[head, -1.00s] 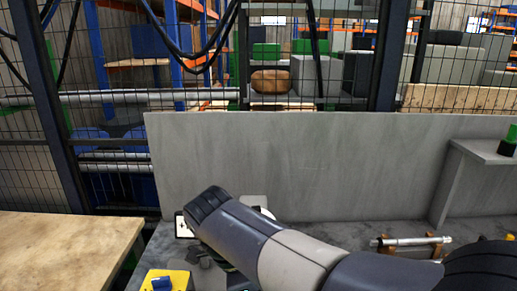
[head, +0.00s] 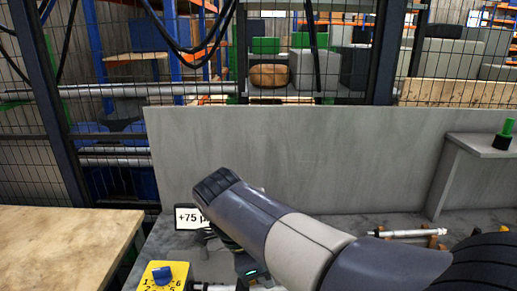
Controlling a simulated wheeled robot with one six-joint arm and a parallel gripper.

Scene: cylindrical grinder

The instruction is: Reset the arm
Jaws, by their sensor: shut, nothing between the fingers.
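My arm (head: 300,245) reaches in from the lower right toward the middle of the head view. Its dark, rounded joint (head: 217,187) is the highest part of it, in front of the grey panel. Below that joint, a dark wrist part with a small green light (head: 247,268) points down toward the bottom edge. My gripper's fingers are not visible; they are below the picture or hidden by the arm. No object is seen held.
A display reading "+75" (head: 188,218) stands left of the arm, partly covered. A yellow box with a blue knob (head: 163,275) is below it. A metal cylinder on a rest (head: 408,234) lies at right. A grey panel (head: 300,150) stands behind; a wooden table (head: 60,245) is at left.

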